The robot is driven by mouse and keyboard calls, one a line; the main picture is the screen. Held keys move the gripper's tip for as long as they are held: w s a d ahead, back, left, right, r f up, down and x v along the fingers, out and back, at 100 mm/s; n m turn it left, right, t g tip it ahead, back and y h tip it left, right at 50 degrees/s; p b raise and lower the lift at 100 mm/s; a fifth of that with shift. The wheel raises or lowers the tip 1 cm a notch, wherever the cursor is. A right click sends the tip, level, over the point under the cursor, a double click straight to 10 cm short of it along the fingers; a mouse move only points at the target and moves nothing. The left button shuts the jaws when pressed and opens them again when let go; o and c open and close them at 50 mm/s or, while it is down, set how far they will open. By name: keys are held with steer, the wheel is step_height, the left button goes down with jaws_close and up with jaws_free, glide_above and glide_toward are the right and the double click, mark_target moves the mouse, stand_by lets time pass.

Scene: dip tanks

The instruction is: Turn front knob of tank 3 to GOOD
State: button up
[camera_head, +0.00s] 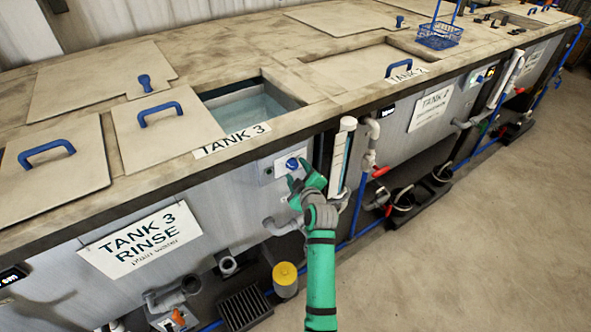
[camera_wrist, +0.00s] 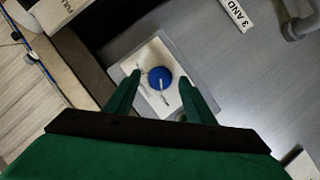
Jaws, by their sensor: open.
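The blue front knob (camera_head: 292,163) of tank 3 sits on a pale square plate on the tank's grey front wall, right of the "TANK 3 RINSE" sign (camera_head: 140,240). In the wrist view the knob (camera_wrist: 160,78) has a white pointer line and lies between my fingers, ahead of the tips. Small lettering on the plate (camera_wrist: 148,60) is too small to read. My green gripper (camera_head: 298,172) is open at the knob; in the wrist view my two fingertips (camera_wrist: 161,80) stand on either side of it. I cannot tell whether they touch it.
Tank 3's open hatch (camera_head: 246,108) shows liquid above the knob. A white vertical gauge (camera_head: 342,157) and grey pipes stand close right of my gripper. A yellow-capped container (camera_head: 285,279) is below, left of my arm. The floor (camera_head: 470,240) at right is clear.

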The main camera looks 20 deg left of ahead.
steer(key=shift+x, duration=1.05)
steer(key=c, duration=1.1)
steer(key=shift+o, duration=0.2)
